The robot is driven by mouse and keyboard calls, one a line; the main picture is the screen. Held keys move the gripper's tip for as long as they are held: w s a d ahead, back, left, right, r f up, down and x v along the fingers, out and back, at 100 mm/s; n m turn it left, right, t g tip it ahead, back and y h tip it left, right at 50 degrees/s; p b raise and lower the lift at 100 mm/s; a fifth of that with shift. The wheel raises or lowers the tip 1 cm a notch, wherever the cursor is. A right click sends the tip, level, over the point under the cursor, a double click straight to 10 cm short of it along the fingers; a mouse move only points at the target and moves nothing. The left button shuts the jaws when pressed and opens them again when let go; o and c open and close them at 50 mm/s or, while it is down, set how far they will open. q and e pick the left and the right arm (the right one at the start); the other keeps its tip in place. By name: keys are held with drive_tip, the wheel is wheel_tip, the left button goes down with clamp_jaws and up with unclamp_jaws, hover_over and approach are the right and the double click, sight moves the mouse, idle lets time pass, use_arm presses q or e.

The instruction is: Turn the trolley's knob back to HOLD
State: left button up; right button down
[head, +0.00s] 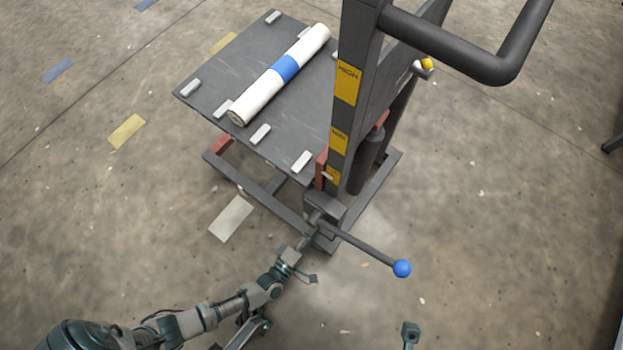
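The trolley stands in the middle, its dark post (366,60) carrying yellow labels, the top one reading HIGH. A small yellow knob (427,64) sits on a bracket at the post's right side. I cannot read any HOLD mark or tell the knob's setting. A lever with a blue ball (402,268) sticks out low at the trolley's front. My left gripper (311,262) is low, close to the post's foot and left of the lever. Its fingers are small and partly merge with the trolley, so touch and opening are unclear. Part of my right arm shows at the bottom edge; its fingers are not visible.
A white roll with a blue band (287,68) lies on the trolley's grey platform (205,85) among small light blocks. A dark handle bar (450,45) reaches out at the upper right. The concrete floor (510,220) to the right is clear.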

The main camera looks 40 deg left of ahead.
use_arm(q)
drive_tip(key=shift+a+f, duration=0.2)
drive_tip(key=shift+a, duration=0.1)
drive_tip(key=o, duration=1.1)
drive_tip(key=shift+c, duration=0.2)
drive_tip(key=shift+o, duration=0.4)
drive_tip(key=shift+d, duration=0.1)
drive_tip(key=s, duration=1.2)
drive_tip(key=shift+a, duration=0.25)
